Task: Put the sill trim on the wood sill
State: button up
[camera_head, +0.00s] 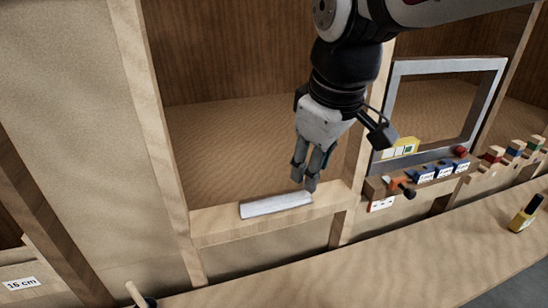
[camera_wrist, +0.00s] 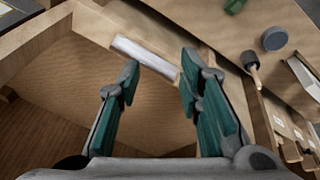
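The sill trim (camera_head: 276,204) is a pale grey-white bar lying flat on the wood sill (camera_head: 228,225), along its length. It also shows in the wrist view (camera_wrist: 146,56), beyond my fingertips. The wood sill appears in the wrist view too, as a light rail (camera_wrist: 90,26) under the trim. My gripper (camera_head: 305,180) points down by the trim's right end in the head view. In the wrist view my gripper (camera_wrist: 160,72) has its two teal-padded fingers apart with nothing between them. The small gap between fingertips and trim is hard to judge.
A grey window frame (camera_head: 392,120) stands at the right, with a small shelf of coloured items (camera_head: 425,174) below it. An upright wood post (camera_head: 160,140) borders the sill on the left. A wood counter (camera_head: 350,262) runs along the front, mostly clear. A hammer-like tool (camera_head: 137,295) lies at its left.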

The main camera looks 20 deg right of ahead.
jog(key=s+f+m+t, duration=0.1)
jog(key=s+m, duration=0.5)
jog(key=s, duration=0.2)
jog(key=shift+s+f+t+y, duration=0.25)
jog(key=shift+s+t+y, duration=0.05)
jog(key=shift+s+t, duration=0.1)
